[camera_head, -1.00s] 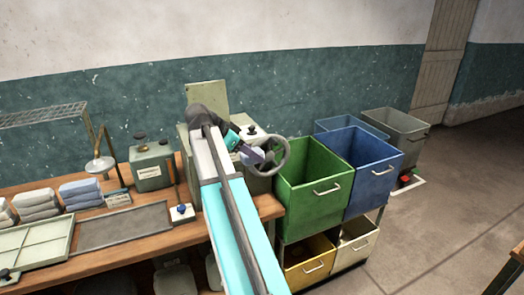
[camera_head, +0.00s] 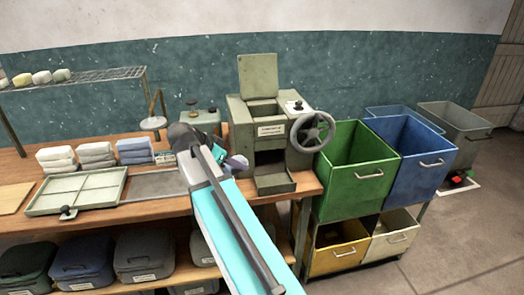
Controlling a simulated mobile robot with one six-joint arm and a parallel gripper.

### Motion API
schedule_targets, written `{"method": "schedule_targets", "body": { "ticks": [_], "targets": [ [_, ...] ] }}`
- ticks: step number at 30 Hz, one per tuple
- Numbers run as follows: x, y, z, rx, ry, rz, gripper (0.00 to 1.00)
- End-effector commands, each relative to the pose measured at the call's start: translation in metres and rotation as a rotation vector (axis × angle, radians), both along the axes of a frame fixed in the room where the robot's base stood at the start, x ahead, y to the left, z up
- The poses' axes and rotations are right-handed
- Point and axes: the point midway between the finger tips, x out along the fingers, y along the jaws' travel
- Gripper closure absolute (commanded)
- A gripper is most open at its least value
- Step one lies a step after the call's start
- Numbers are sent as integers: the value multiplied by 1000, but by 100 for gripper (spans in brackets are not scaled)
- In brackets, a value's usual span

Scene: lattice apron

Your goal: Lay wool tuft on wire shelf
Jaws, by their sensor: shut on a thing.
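The wire shelf (camera_head: 100,76) is a raised metal grid at the upper left, above the back of the bench. Several pale yellow, white and greenish tufts lie on its left part, and its right part is bare. My gripper (camera_head: 232,162) is small in the middle of the view, in front of the grey-green machine and well to the right of the shelf and lower than it. It is shut on a small pale bluish-lilac piece, the wool tuft (camera_head: 238,165), partly hidden by my arm.
The grey-green machine (camera_head: 243,112) has a raised lid and a handwheel (camera_head: 312,132). A post with a round lamp-like disc (camera_head: 153,124) stands below the shelf's right end. Folded cloth stacks (camera_head: 96,155) and a divided tray (camera_head: 78,193) occupy the bench. Green (camera_head: 345,195) and blue (camera_head: 408,175) bins stand right.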

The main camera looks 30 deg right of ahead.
Motion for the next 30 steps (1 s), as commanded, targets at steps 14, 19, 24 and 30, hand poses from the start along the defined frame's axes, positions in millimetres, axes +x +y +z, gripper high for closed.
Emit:
{"method": "schedule_targets", "body": {
  "ticks": [14, 19, 24, 30],
  "targets": [
    [4, 145, -70, 1, 1, 329, 78],
    [0, 186, -89, 2, 2, 446, 78],
    [0, 209, -98, 2, -1, 535, 78],
    [3, 212, -98, 1, 0, 560, 78]
  ]
}}
